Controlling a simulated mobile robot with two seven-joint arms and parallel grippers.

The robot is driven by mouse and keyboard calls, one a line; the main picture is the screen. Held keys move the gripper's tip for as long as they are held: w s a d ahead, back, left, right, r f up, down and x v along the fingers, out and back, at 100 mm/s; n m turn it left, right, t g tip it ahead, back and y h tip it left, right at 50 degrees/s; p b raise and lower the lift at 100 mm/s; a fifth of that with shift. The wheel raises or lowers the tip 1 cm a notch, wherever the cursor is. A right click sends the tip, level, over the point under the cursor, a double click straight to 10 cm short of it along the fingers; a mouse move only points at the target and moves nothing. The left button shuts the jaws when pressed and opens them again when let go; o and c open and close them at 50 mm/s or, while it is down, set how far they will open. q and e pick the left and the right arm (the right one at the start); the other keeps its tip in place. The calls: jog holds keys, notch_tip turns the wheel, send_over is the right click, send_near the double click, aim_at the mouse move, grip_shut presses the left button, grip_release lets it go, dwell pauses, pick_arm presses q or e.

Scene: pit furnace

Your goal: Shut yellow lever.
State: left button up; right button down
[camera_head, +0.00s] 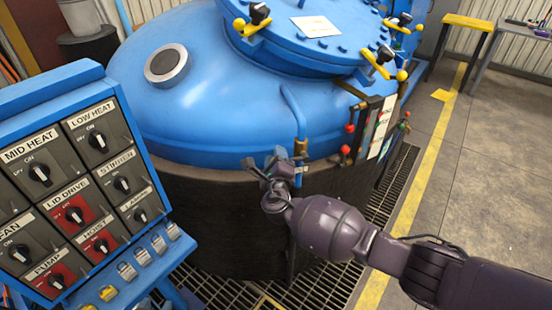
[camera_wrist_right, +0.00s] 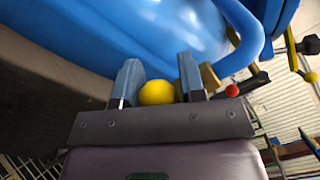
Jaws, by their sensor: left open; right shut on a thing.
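The yellow lever's round yellow knob (camera_wrist_right: 157,92) sits between the two fingers of my right gripper (camera_wrist_right: 159,70) in the right wrist view. The fingers are shut on it. In the head view my right gripper (camera_head: 276,167) is at the front side of the blue furnace vessel (camera_head: 215,95), just left of a brass fitting (camera_head: 301,148) under a bent blue pipe (camera_head: 292,103). The gripper hides the knob there, and the rest of the lever cannot be made out. My left gripper is in neither view.
A blue control panel (camera_head: 103,85) with labelled knobs stands at the left. The round lid (camera_head: 285,42) carries clamps with yellow knobs. Red-knobbed valves (camera_head: 346,150) and a gauge board are right of my gripper. Grating surrounds the vessel; open floor (camera_head: 480,170) lies at right.

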jog(key=shift+s+f, duration=0.15)
jog(key=shift+f, duration=0.25)
jog(key=c, duration=0.7)
grip_release()
jog(key=shift+c, duration=0.2)
jog(key=shift+r, duration=0.15)
jog(key=s, duration=1)
jog(key=shift+s+d+f+p, duration=0.3)
jog(key=shift+d, duration=0.05)
